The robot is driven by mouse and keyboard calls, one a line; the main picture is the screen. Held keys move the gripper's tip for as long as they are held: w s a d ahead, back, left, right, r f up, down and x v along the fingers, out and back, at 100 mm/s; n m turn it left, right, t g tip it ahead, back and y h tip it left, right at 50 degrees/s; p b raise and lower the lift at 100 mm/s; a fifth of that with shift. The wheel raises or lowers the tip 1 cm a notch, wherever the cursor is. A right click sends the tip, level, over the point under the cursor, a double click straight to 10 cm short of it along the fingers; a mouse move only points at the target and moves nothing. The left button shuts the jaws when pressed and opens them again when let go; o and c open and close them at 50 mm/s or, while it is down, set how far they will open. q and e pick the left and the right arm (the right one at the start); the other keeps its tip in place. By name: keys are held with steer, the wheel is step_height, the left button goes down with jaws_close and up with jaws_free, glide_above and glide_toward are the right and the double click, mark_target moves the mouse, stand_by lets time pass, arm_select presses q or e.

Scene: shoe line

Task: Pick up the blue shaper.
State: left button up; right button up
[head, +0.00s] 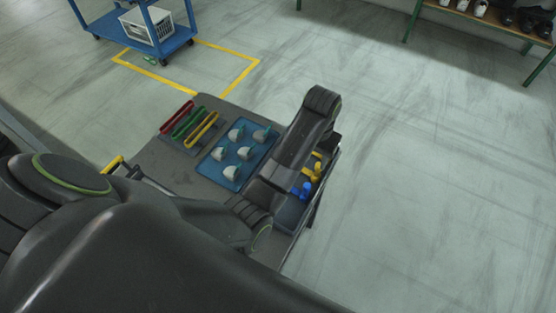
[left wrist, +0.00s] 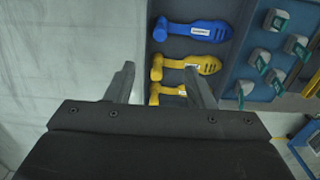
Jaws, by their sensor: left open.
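The blue shaper (left wrist: 195,30) lies in a dark tray at the top of the left wrist view, a white label on it. It also shows in the head view (head: 303,190), at the near end of the tray and partly behind my arm. Two yellow shapers (left wrist: 183,67) lie beside it, nearer my gripper. My left gripper (left wrist: 159,70) is open and empty. Its right finger overlaps the yellow shapers in the picture; its left finger shows against the floor. The blue shaper is beyond the fingertips. My right gripper is not in view.
A blue mat (head: 232,175) with several grey and green pieces lies beside the tray. Red, green and yellow bars (head: 188,122) sit at the table's far left. A blue cart (head: 175,43) and a shoe bench (head: 475,20) stand farther off. The floor at right is clear.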

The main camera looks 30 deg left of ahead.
arm_select(q)
steer(key=d+f+b, duration=0.1)
steer(key=b, duration=0.2)
glide_above(307, 185)
steer(key=f, duration=0.6)
steer(key=shift+d+f, duration=0.1)
steer(key=shift+d, duration=0.25)
step_height(307, 185, down, 3)
steer(key=shift+r, duration=0.2)
steer(key=shift+d+f+p, duration=0.1)
steer(key=shift+f+p, duration=0.2)
steer(key=shift+f, duration=0.15)
steer(key=shift+a+f, duration=0.2)
steer(key=shift+f, duration=0.35)
steer(key=f, duration=0.2)
steer(key=f+p, duration=0.1)
steer(key=shift+a, duration=0.25)
steer(key=shift+f, duration=0.6)
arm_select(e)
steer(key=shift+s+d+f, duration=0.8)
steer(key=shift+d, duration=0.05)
